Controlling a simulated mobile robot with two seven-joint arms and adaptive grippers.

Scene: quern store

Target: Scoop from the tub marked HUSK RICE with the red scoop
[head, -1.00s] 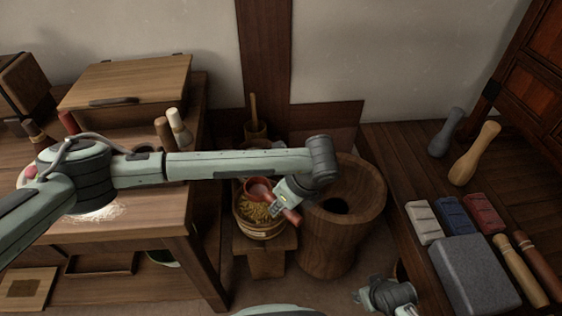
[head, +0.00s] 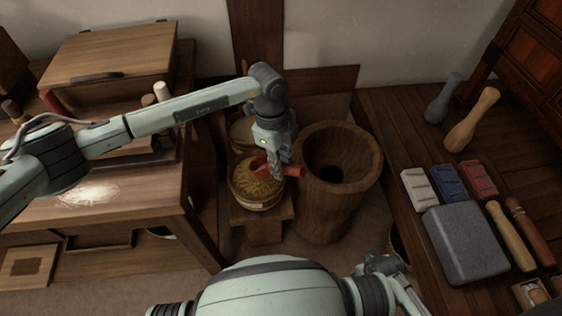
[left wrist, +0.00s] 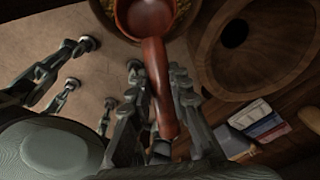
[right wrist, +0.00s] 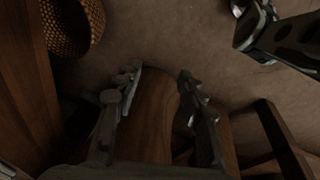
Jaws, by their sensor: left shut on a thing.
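My left gripper (head: 281,163) is shut on the handle of the red scoop (head: 292,171). The scoop's bowl is tilted over a round wooden tub (head: 257,205) of yellowish grain. I cannot tell whether the bowl touches the grain. A pale label shows on the tub's front, too small to read. In the left wrist view the scoop's handle (left wrist: 158,75) runs between the fingers, and its bowl is over the tub (left wrist: 98,12). My right gripper (right wrist: 160,82) is open and empty, low down near the front in the head view (head: 380,265).
A large wooden mortar (head: 325,210) stands close to the right of the tub. Another tub (head: 242,132) is behind it. A wooden bench (head: 130,212) is at left. At right, a table holds a grey block (head: 468,243), small bricks and pestles.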

